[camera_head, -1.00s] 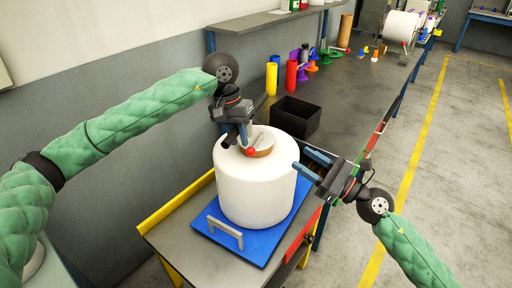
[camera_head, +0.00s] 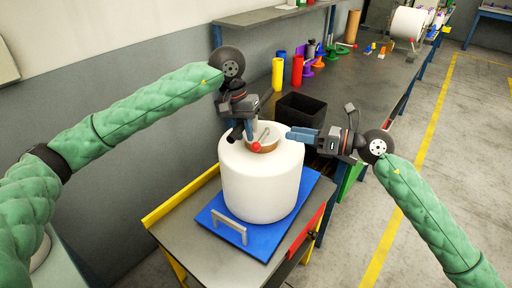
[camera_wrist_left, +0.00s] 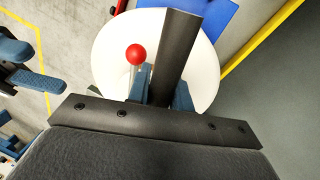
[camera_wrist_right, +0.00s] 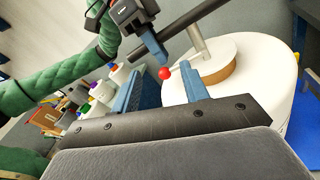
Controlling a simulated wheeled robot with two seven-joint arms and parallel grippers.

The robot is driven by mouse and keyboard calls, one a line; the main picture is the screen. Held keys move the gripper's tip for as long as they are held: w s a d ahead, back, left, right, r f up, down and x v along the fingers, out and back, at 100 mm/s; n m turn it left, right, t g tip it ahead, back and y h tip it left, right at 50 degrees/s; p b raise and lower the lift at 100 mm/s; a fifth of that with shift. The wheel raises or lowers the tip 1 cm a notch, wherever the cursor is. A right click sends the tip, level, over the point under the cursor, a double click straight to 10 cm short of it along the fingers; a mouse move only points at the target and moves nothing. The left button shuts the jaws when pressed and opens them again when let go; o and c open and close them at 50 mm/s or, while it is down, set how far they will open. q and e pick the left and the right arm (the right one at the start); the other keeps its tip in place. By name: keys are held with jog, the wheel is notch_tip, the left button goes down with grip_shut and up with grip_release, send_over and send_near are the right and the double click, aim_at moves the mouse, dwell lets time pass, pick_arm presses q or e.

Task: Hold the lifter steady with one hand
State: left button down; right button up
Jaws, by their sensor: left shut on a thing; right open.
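The lifter shows in the right wrist view as a dark bar (camera_wrist_right: 190,25) with a silver post (camera_wrist_right: 198,42) and a red ball (camera_wrist_right: 164,73). Its post stands in the core at the top of a large white bobbin (camera_head: 262,185). My left gripper (camera_head: 246,128) is shut on the lifter's dark bar, above the bobbin. The bar (camera_wrist_left: 176,55) and red ball (camera_wrist_left: 136,54) also show in the left wrist view. My right gripper (camera_head: 290,133) is open and empty, just right of the lifter, near the ball. The left fingertips are partly hidden by the bar.
The bobbin stands on a blue board (camera_head: 262,243) with a grey handle, on a small table with a yellow edge (camera_head: 180,203). A black bin (camera_head: 300,110) stands close behind it. Coloured cylinders and spools (camera_head: 297,70) stand farther back on the long bench.

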aim_at(256, 147)
jog(key=a+f+m, duration=0.2)
jog(key=a, duration=0.1)
jog(key=a+f+m+g+h, duration=0.1)
jog(key=a+f+m, duration=0.1)
jog(key=a, duration=0.2)
jog(key=w+a+f+m, duration=0.1)
jog(key=a+f+m, duration=0.1)
jog(key=a, duration=0.2)
jog(key=shift+a+g, duration=0.2)
jog(key=shift+g, duration=0.2)
jog(key=shift+s, duration=0.1)
jog(key=shift+c, duration=0.3)
grip_shut()
